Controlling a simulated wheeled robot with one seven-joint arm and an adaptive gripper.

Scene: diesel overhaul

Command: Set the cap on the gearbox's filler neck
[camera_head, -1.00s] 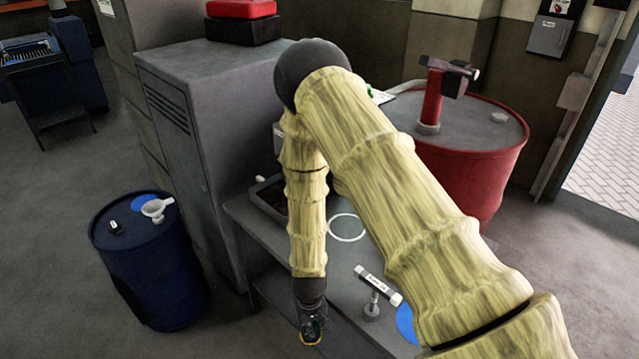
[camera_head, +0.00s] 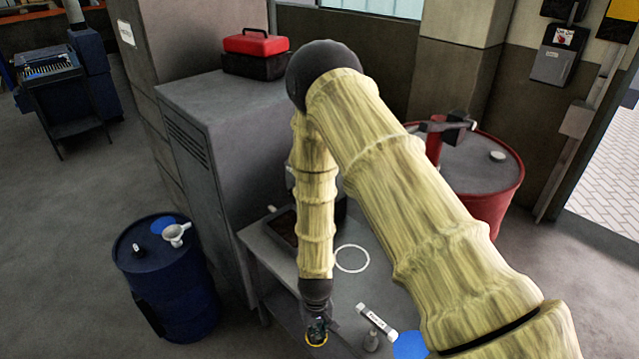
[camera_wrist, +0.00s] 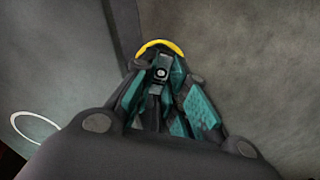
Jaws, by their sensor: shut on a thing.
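My gripper (camera_head: 316,330) is at the lower middle of the head view, by the near left edge of the workbench. It is shut on a yellow-rimmed round piece, apparently the cap (camera_head: 316,343). In the wrist view, the cap shows as a yellow arc (camera_wrist: 160,45) beyond the fingertips of my gripper (camera_wrist: 160,75); the fingers hide most of it. I cannot make out the gearbox or its filler neck; my arm covers part of the bench.
The grey workbench (camera_head: 338,285) carries a white ring mark (camera_head: 352,271), a labelled white tube (camera_head: 376,322), a blue disc (camera_head: 410,346) and a dark tray (camera_head: 279,232). A grey cabinet (camera_head: 215,110) stands behind, a blue drum (camera_head: 165,280) left and a red drum (camera_head: 505,190) right.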

